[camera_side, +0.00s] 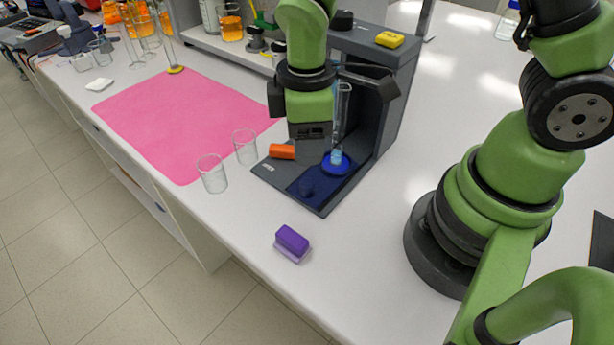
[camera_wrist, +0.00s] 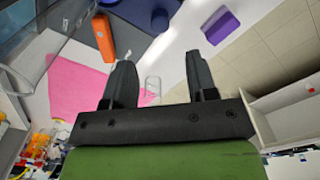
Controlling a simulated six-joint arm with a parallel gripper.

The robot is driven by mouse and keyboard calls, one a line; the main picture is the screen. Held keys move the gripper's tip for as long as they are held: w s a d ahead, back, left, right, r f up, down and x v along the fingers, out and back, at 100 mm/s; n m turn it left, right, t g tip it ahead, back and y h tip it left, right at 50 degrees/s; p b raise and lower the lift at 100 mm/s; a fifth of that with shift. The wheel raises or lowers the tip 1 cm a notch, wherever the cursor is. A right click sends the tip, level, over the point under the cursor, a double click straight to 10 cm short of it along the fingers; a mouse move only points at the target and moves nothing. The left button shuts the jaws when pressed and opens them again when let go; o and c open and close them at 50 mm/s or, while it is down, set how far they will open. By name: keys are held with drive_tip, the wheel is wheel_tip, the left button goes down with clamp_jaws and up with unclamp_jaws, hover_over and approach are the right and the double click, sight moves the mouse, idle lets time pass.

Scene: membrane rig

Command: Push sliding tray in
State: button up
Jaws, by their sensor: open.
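The rig's sliding tray (camera_side: 300,190) is a flat dark blue plate at the front of the grey base. A round bright blue disc (camera_side: 345,170) lies on it, under an upright clear tube (camera_side: 343,105) with light blue at its lower end. The tray (camera_wrist: 127,9) is partly cut off at the top of the wrist view. An orange block (camera_side: 282,151) sits on the base, left of the disc. My gripper (camera_wrist: 160,60) is open with nothing between its fingers. In the side view my wrist hangs over the rig and its fingertips cannot be made out.
Two clear beakers (camera_side: 212,174) (camera_side: 246,147) stand left of the rig by a pink mat (camera_side: 170,120). A purple block (camera_side: 292,241) lies near the table's front edge. A yellow block (camera_side: 390,39) sits on the rig's top.

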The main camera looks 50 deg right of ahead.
sight(307, 182)
wheel_tip(307, 182, down, 9)
idle(0.4)
clamp_jaws()
